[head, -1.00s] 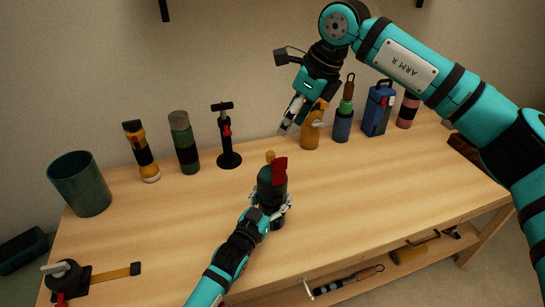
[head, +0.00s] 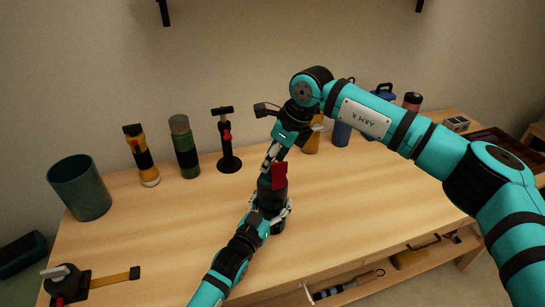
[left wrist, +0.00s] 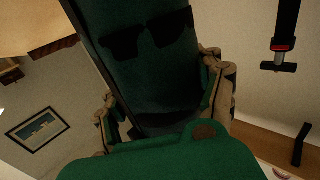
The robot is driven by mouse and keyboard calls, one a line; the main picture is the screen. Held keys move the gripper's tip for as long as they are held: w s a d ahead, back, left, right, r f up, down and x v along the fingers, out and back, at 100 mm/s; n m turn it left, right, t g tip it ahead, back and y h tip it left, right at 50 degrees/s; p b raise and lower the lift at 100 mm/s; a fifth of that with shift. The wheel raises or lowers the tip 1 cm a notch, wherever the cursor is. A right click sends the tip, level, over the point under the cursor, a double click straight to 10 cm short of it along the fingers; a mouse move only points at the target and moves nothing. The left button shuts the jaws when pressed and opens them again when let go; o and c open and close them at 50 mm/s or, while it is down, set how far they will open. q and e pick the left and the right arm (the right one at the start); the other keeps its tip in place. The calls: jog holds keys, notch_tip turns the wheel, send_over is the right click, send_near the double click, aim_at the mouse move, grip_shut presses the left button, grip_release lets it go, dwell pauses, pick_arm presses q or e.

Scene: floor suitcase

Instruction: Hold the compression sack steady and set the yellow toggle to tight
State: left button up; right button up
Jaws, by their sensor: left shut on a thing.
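The compression sack (head: 266,192) stands upright as a dark green cylinder with a red tab (head: 279,175) on its upper right side, mid-table in the head view. My left gripper (head: 271,214) is shut around its lower part. In the left wrist view, the green sack (left wrist: 155,75) with black bands fills the middle, with pale finger pads on both sides. My right gripper (head: 267,165) is right above the sack, pointing down. The yellow toggle on top is hidden behind its fingers, and I cannot tell whether they touch it or how far apart they are.
Behind stand a yellow-black flashlight (head: 147,160), a green canister (head: 184,150), a black stand with a red part (head: 227,145) and several bottles on the right. A teal bin (head: 79,190) and a ratchet clamp (head: 66,280) are at left. The table's right front is clear.

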grip_shut()
jog(key=shift+r, duration=0.1)
notch_tip(320, 180, up, 4)
jog(key=shift+w+r, duration=0.1)
jog(key=shift+r, duration=0.1)
pick_arm(q)
jog(key=shift+f, duration=0.1)
pick_arm(e)
jog(key=shift+r, duration=0.35)
pick_arm(q)
jog(key=shift+f, duration=0.1)
pick_arm(e)
jog(key=shift+c, duration=1.2)
grip_release()
jog(key=shift+o, duration=1.2)
jog(key=shift+f, duration=0.1)
